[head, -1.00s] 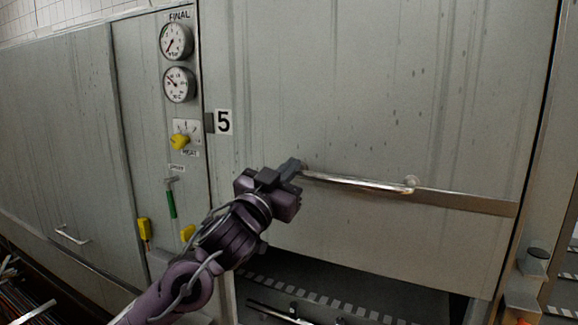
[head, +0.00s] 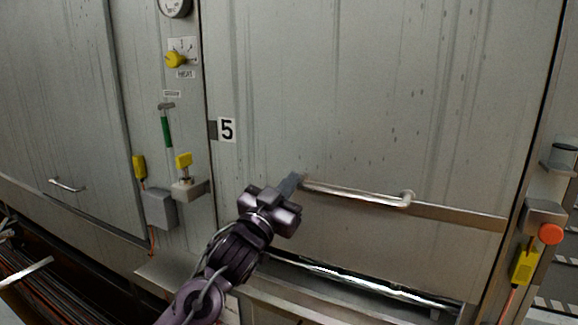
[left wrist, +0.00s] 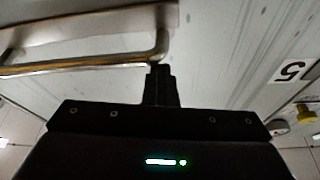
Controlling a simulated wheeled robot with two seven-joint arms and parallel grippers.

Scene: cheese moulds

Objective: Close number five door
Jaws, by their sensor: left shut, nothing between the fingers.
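The number five door (head: 350,100) is a large grey metal panel with a "5" label (head: 227,129) at its left edge. Its bottom edge is low, close above the metal sill, with a narrow bright strip between them. A horizontal bar handle (head: 355,192) crosses the door. My left gripper (head: 293,183) is shut at the handle's left end; I cannot tell whether it touches it. In the left wrist view the shut fingers (left wrist: 160,84) are close to the end of the handle (left wrist: 80,60), and the "5" label shows at right. My right gripper is not in view.
Left of the door are a yellow heat knob (head: 175,60), a green-handled lever (head: 166,130) and yellow plugs. A red button (head: 550,234) and a yellow plug (head: 524,265) are at the right. A neighbouring door with a small handle (head: 67,185) is at far left.

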